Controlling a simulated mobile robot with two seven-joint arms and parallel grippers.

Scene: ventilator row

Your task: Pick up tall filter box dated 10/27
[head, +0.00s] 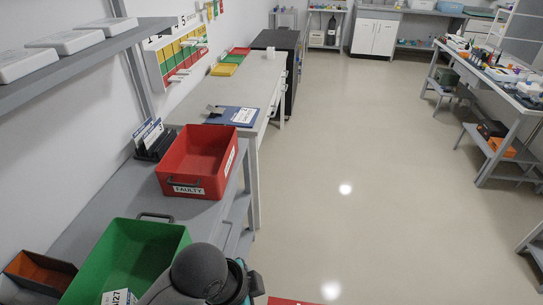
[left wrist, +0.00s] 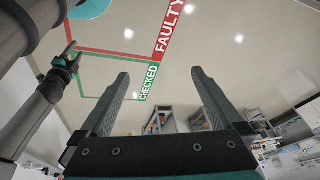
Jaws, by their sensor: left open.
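A white label or box face with "27" legible (head: 118,297) shows at the bottom edge of the head view, at the green bin (head: 140,236). It is cut off by the frame, so I cannot tell whether it is the tall filter box dated 10/27. My left gripper (left wrist: 160,75) is open and empty in the left wrist view, with floor behind its fingers. My other arm shows at the left of that view, with what looks like its small gripper (left wrist: 70,52); its jaws are too small to read. A grey and teal arm part of mine covers the green bin's right corner in the head view.
A red bin marked FAULTY (head: 193,165) stands on the grey bench beyond the green bin. A black rack of cards (head: 152,142) is by the wall, and an orange-brown bin (head: 40,272) is at left. A shelf (head: 90,60) overhangs.

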